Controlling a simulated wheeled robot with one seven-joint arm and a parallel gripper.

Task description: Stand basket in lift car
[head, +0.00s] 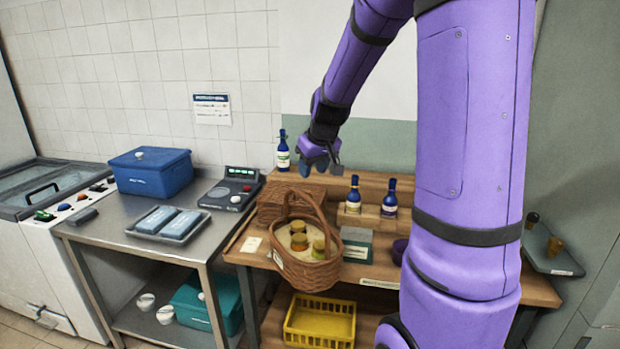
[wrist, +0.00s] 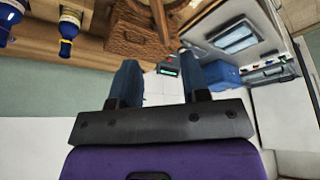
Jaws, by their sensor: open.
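A wicker basket (head: 314,270) with a tall arched handle stands on the wooden bench, with several jars (head: 300,238) inside it. My gripper (head: 320,165) is in the air above and behind the basket, apart from it, open and empty. In the wrist view my gripper's two blue fingers (wrist: 160,82) are spread with nothing between them. A small part of the basket (wrist: 180,12) shows at the top edge of the wrist view. I cannot make out a lift car in either view.
A woven box (head: 275,203) sits behind the basket. Blue bottles (head: 353,193) stand on a raised shelf, and a grey-green box (head: 356,243) is right of the basket. A steel table (head: 120,215) at left holds a scale (head: 231,192), tray and blue bin (head: 150,175). A yellow crate (head: 320,322) is below.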

